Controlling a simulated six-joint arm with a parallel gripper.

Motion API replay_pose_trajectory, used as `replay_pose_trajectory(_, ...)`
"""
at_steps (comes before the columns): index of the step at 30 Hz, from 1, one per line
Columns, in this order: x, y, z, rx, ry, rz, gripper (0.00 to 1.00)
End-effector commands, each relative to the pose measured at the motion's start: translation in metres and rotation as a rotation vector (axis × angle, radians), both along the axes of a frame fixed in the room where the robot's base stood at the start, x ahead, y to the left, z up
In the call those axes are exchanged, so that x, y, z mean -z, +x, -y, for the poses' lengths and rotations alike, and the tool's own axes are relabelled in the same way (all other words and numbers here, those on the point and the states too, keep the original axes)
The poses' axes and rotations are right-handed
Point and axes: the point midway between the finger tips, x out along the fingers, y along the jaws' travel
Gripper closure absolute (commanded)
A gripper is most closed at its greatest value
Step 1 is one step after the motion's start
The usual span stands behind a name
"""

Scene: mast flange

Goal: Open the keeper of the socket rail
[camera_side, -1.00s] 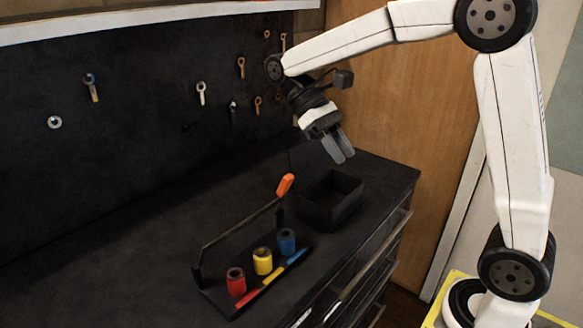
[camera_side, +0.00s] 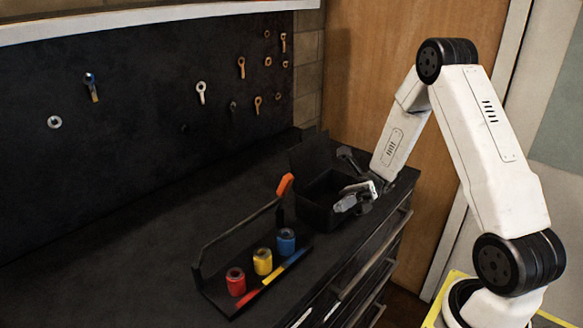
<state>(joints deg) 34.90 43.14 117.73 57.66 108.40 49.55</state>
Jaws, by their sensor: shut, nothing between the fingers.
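The socket rail (camera_side: 215,292) is a low black tray on the bench top. A red socket (camera_side: 236,281), a yellow socket (camera_side: 262,261) and a blue socket (camera_side: 286,241) stand upright in a row on it, beside matching colour strips. The keeper is a thin dark bar (camera_side: 240,226) running along the back of the rail, with an orange grip (camera_side: 285,185) raised at its right end. My gripper (camera_side: 343,205) is shut and empty, low by the black bin, with its fingers pointing left towards the rail. It is clear of the orange grip.
A black open bin (camera_side: 317,217) stands between the rail and my arm. A dark pegboard with several hanging spanners (camera_side: 201,92) rises behind the bench. Drawer handles (camera_side: 385,240) stick out along the front. The bench top left of the rail is clear.

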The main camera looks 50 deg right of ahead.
Motion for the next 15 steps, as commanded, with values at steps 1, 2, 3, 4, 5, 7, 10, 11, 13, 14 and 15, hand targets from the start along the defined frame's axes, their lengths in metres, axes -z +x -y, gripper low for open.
replay_pose_trajectory(1, 0.008, 0.0, 0.008, 0.094, 0.046, -0.087, 1.0)
replay_pose_trajectory(2, 0.012, 0.001, 0.012, 0.145, 0.073, -0.137, 1.0)
replay_pose_trajectory(3, 0.018, 0.002, 0.018, 0.211, 0.11, -0.202, 1.0)
replay_pose_trajectory(4, 0.022, 0.003, 0.022, 0.259, 0.138, -0.247, 1.0)
replay_pose_trajectory(5, 0.025, 0.004, 0.027, 0.304, 0.168, -0.292, 1.0)
replay_pose_trajectory(7, 0.034, 0.005, 0.037, 0.396, 0.231, -0.385, 1.0)
replay_pose_trajectory(10, 0.044, 0.005, 0.049, 0.496, 0.309, -0.487, 1.0)
replay_pose_trajectory(11, 0.046, 0.004, 0.052, 0.519, 0.326, -0.509, 1.0)
replay_pose_trajectory(13, 0.05, 0.004, 0.056, 0.556, 0.36, -0.55, 1.0)
replay_pose_trajectory(14, 0.051, 0.004, 0.058, 0.568, 0.37, -0.562, 1.0)
replay_pose_trajectory(15, 0.052, 0.004, 0.059, 0.579, 0.38, -0.573, 1.0)
